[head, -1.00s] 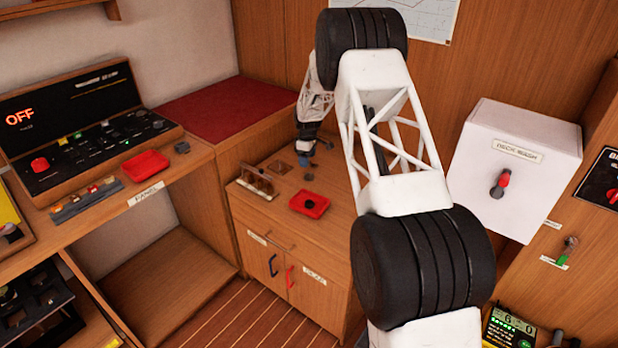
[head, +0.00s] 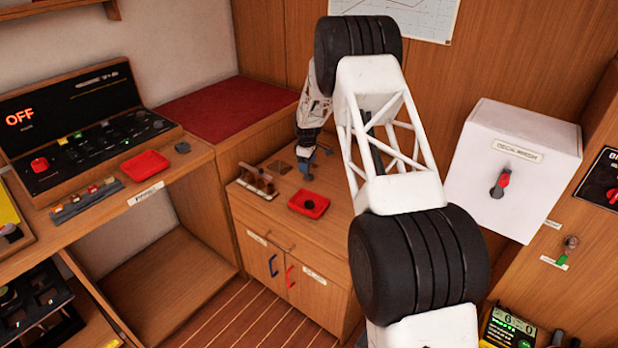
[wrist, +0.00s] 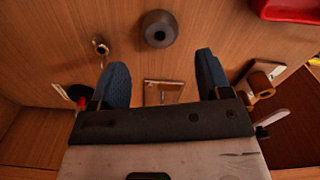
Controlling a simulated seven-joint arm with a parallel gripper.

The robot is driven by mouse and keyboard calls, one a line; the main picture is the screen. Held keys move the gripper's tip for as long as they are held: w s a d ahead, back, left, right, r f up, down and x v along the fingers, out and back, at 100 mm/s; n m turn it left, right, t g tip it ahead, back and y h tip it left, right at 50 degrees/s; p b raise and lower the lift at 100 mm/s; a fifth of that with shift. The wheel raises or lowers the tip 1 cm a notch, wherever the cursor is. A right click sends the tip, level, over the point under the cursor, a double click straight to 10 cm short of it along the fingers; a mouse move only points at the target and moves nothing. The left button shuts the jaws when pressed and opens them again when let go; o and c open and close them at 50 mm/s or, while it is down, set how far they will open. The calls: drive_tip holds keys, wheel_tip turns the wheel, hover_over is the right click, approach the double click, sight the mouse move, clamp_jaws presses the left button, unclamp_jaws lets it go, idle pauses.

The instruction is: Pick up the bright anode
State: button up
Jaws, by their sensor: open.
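My gripper (wrist: 160,88) is open and empty, its two blue fingers spread above the wooden cabinet top. It also shows in the head view (head: 306,166), low over the cabinet. In the wrist view a dull grey round piece with a dark hole (wrist: 159,28) stands on the wood ahead of the gap between the fingers, apart from them. A smaller, shinier metal piece with a hole (wrist: 100,46) stands ahead of the left finger. I cannot tell for certain which of these is the bright anode. Neither shows clearly in the head view.
A red tray (head: 308,203) sits on the cabinet in front of the gripper. A wooden rack (head: 257,187) stands at the cabinet's left edge. A square fitting (wrist: 163,92) lies between the fingers in the wrist view. Another red tray (head: 145,165) is on the left counter.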

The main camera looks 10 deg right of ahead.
sight(309, 176)
drive_tip(key=shift+s+f, duration=0.1)
drive_tip(key=shift+f, duration=2.5)
drive_tip(key=c, duration=1.1)
drive_tip(key=shift+r, duration=0.15)
